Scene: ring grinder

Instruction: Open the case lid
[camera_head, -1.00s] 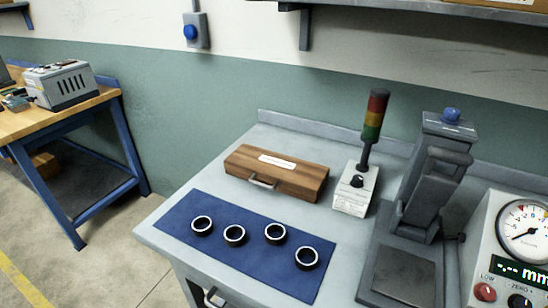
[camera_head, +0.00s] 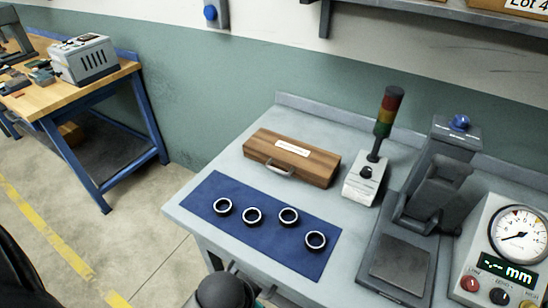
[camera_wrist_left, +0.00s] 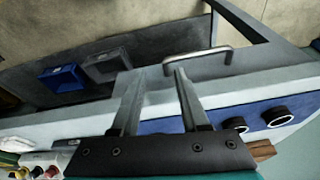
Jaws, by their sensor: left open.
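The wooden case (camera_head: 318,173) lies shut on the grey workbench, with a pale label on its lid and a metal handle (camera_head: 279,168) on its front side. In the left wrist view a small brown wooden corner (camera_wrist_left: 262,151), likely the case, shows at the lower right behind the gripper's mount. My left gripper (camera_wrist_left: 152,78) is open and empty, its fingers apart in front of the bench's front edge. In the head view only dark parts of my arm show at the bottom; the fingers are hidden. My right gripper is in neither view.
A blue mat (camera_head: 240,190) with several black rings lies in front of the case. A signal light on a white box (camera_head: 361,188), a grey press (camera_head: 401,262) and a dial gauge (camera_head: 517,234) stand to the right. A bench-front handle (camera_wrist_left: 198,59) is near the left fingers.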

